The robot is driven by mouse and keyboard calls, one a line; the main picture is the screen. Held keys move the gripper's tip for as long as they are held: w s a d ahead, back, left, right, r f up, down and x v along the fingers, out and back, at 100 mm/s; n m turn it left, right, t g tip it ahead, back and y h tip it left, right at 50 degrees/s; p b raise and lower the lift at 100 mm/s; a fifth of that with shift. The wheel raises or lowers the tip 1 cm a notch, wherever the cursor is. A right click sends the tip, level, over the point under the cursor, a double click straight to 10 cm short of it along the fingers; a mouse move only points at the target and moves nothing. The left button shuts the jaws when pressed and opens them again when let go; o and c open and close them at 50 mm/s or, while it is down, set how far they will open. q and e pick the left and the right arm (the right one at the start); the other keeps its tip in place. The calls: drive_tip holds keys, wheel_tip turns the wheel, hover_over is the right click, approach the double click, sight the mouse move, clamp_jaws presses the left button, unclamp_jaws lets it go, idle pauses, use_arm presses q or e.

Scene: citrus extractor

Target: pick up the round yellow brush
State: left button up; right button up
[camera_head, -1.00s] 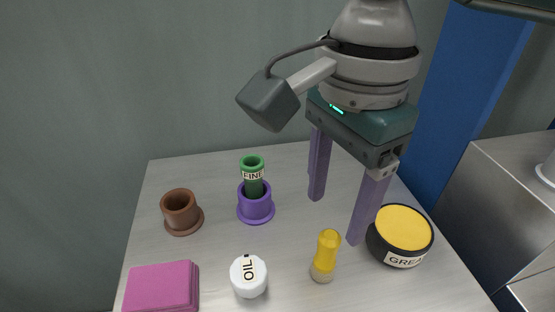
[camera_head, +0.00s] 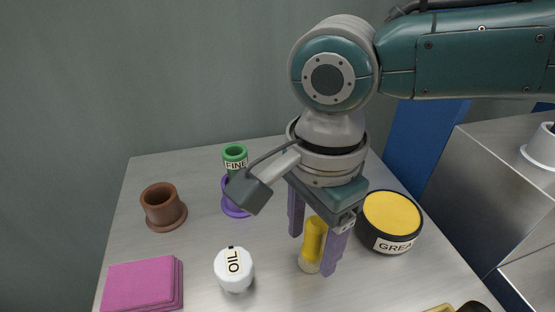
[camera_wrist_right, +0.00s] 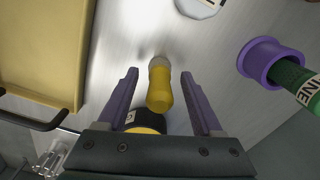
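The round yellow brush (camera_head: 314,240) stands upright on the table, with a yellow handle on top and a pale bristle end (camera_head: 308,264) at the bottom. My right gripper (camera_head: 312,254) is open, pointing down, with one purple finger on each side of the brush. In the right wrist view the brush (camera_wrist_right: 159,88) lies between the open fingers (camera_wrist_right: 160,75), with a gap on both sides. My left gripper is not in view.
A black tin with a yellow lid (camera_head: 391,220) stands close to the right finger. A white OIL pot (camera_head: 234,270), a pink block (camera_head: 142,285), a brown cup (camera_head: 162,206) and a purple holder (camera_head: 233,208) with a green FINE tube (camera_head: 235,158) stand left.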

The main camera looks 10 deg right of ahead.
clamp_jaws()
idle(0.3)
idle(0.3)
drive_tip(key=shift+r, duration=0.6)
wheel_tip(320, 180, up, 19)
drive_tip(key=p, duration=0.4)
